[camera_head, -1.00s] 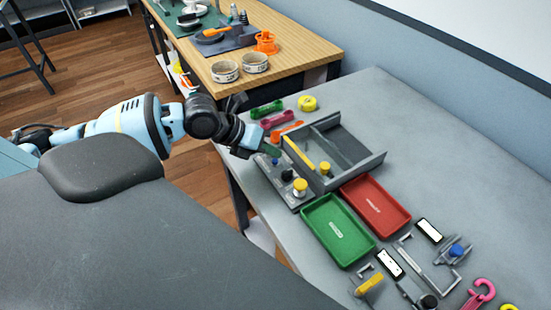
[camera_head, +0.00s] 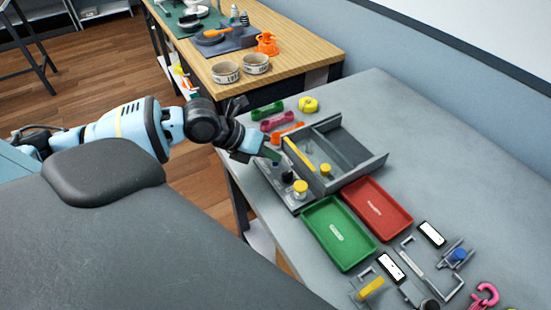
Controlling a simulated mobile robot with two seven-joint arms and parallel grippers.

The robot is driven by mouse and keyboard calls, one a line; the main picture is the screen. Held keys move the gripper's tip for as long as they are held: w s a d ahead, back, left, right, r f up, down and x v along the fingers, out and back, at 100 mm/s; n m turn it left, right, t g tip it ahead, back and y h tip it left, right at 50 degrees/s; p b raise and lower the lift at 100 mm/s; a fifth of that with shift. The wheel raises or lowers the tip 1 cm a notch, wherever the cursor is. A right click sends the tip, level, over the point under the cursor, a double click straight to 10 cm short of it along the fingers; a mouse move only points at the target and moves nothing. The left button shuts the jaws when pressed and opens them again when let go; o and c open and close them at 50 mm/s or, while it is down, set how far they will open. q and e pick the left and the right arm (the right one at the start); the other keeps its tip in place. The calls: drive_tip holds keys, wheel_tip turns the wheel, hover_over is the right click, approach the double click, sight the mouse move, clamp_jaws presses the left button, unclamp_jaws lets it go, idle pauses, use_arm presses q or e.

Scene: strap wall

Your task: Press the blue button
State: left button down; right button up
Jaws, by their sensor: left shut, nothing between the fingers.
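A grey panel (camera_head: 293,204) stands at the near left edge of the grey table. It bears a yellow knob (camera_head: 300,187) and a dark knob (camera_head: 287,176). The blue button is not clearly visible; a small bluish spot on the panel's far end lies by my left fingertips and is largely hidden. My left gripper (camera_head: 271,154) is shut and empty, its tip pointing down at the panel's far end. I cannot tell whether it touches the panel. My right gripper is out of view.
A grey divided box (camera_head: 362,173) stands right beside the panel. A green tray (camera_head: 340,255) and a red tray (camera_head: 399,222) lie nearer. A blue knob (camera_head: 458,254) sits on a separate fixture at the right. Green and pink tools lie behind the gripper.

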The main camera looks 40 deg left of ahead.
use_arm(q)
drive_tip(key=shift+f, duration=0.2)
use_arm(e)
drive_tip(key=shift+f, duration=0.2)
use_arm(q)
drive_tip(key=shift+r, duration=0.15)
drive_tip(key=shift+r+p, duration=0.3)
drive_tip(key=shift+r, duration=0.45)
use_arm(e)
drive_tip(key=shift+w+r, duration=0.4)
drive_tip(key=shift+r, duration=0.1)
